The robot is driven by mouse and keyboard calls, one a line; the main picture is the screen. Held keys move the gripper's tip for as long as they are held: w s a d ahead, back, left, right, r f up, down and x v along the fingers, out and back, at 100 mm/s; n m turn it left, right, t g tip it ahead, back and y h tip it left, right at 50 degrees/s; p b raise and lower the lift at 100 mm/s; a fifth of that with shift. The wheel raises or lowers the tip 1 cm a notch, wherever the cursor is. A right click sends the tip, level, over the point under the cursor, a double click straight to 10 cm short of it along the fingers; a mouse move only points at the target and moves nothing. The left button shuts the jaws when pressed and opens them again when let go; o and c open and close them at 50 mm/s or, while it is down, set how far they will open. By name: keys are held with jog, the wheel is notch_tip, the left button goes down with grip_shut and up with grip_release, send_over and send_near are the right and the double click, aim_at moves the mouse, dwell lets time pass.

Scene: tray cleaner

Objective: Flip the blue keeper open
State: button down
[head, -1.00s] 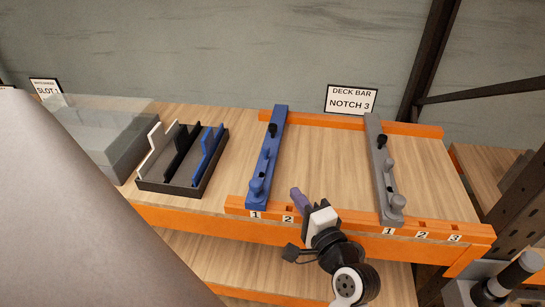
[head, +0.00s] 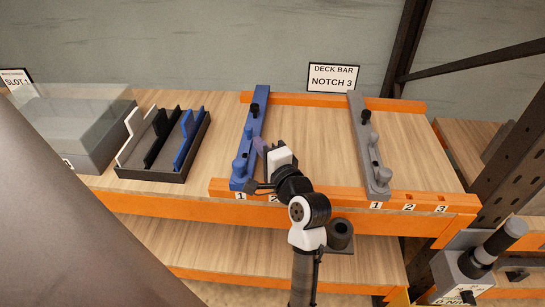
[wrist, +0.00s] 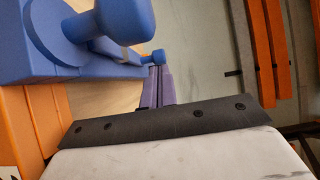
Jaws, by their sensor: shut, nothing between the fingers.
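The blue bar (head: 256,124) lies across the two orange rails on the left side of the deck, at the notch marked 1. The blue keeper (head: 248,133) sits on top of it, with a round blue post near the front end and a black knob behind. My gripper (head: 260,145) has purple fingers, which are shut and empty just right of the blue bar. In the wrist view, the fingertips (wrist: 155,86) point toward a blue knob (wrist: 152,57) on the bar; whether they touch it I cannot tell.
A grey bar (head: 366,140) with a similar keeper lies to the right. A black tray (head: 150,174) with white, black and blue upright pieces stands to the left. A sign (head: 333,77) reads "DECK BAR NOTCH 3".

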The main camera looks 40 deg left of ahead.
aim_at(250, 132)
jog(key=shift+p+x, duration=0.35)
jog(key=shift+x, duration=1.2)
